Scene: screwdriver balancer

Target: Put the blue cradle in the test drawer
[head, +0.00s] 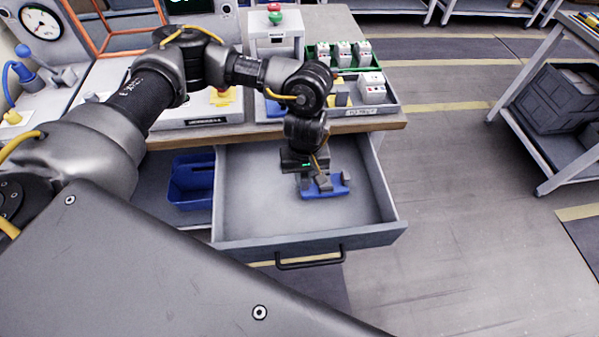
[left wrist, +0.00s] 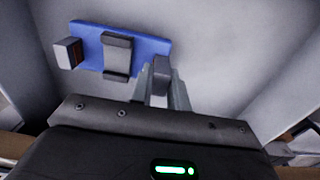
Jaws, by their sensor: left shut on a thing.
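The blue cradle (head: 337,189) is inside the open grey test drawer (head: 250,200), over the right half of its floor. It also shows in the left wrist view (left wrist: 88,36), with a grey block at its far end and a dark-ended grey piece across its middle. My left gripper (head: 306,180) reaches down into the drawer from above. Its fingers (left wrist: 162,85) are shut at the near end of the cradle, around a dark end block. Whether the cradle rests on the drawer floor or hangs just above it I cannot tell. My right gripper is not in view.
The drawer is pulled out below the bench, with its handle (head: 308,262) in front. A blue bin (head: 191,182) stands on a shelf left of the drawer. A tray (head: 385,108) of parts sits on the bench above. The drawer's left half is bare.

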